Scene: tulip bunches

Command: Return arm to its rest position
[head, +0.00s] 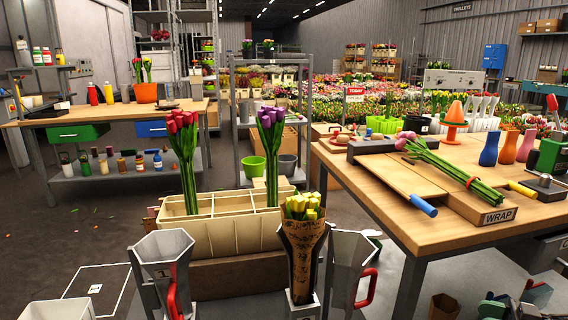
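Neither of my arms nor grippers shows in the head view. A bunch of yellow tulips in brown patterned paper (303,245) stands upright in the middle metal holder (303,305) at the front. A red tulip bunch (185,160) and a purple tulip bunch (271,150) stand upright in the cream divided crate (225,238) behind it. A bunch of pink tulips (450,165) lies on the right table with a red band around its stems.
Grey metal holders with red handles stand at the front left (163,255) and front right (350,265); no flowers show in them. The wooden table (375,195) on the right carries a WRAP block (497,215) and several vases. Open floor (75,235) lies left.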

